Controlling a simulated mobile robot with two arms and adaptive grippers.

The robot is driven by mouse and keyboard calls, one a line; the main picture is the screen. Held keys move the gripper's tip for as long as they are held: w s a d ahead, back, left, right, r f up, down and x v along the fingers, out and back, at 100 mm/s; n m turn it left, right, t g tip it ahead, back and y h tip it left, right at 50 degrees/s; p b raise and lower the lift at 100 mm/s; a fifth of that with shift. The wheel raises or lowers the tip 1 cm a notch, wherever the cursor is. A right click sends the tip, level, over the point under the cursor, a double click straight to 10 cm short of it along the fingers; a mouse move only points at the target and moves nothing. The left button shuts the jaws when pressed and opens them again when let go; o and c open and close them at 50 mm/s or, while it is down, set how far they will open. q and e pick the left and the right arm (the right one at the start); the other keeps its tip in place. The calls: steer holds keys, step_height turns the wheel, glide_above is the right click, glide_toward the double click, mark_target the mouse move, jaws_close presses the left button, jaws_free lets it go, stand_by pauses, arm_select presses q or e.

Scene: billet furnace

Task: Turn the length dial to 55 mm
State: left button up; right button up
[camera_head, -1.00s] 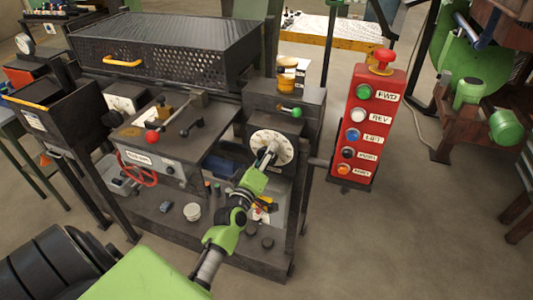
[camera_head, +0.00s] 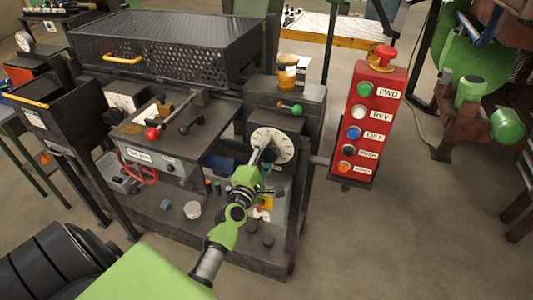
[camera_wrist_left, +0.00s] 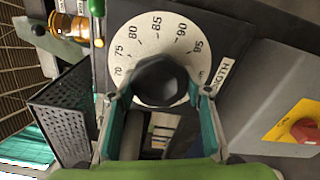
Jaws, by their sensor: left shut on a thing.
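The length dial (camera_head: 285,142) is a white disc with black marks on the front of the machine. In the left wrist view the dial face (camera_wrist_left: 190,40) shows numbers from 70 to 95, with a dark faceted knob (camera_wrist_left: 160,78) at its centre. A partly covered label (camera_wrist_left: 219,76) ending in "GTH" is beside it. My left gripper (camera_head: 261,155) reaches the dial from the front. In the left wrist view its teal fingers (camera_wrist_left: 158,96) are shut on the knob from both sides. The rest of the scale and any index mark are hidden or unclear. My right gripper is not in view.
A red button box (camera_head: 354,180) stands right of the dial. A green-tipped lever (camera_head: 290,108) and an amber jar (camera_head: 288,72) are just above it. A red-knobbed lever (camera_head: 152,133) and a red handwheel (camera_head: 140,168) are to the left.

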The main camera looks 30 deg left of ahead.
arm_select(q)
steer(key=shift+n, duration=0.5)
steer(key=o, duration=1.1)
steer(key=shift+f, duration=0.1)
steer(key=v, duration=1.2)
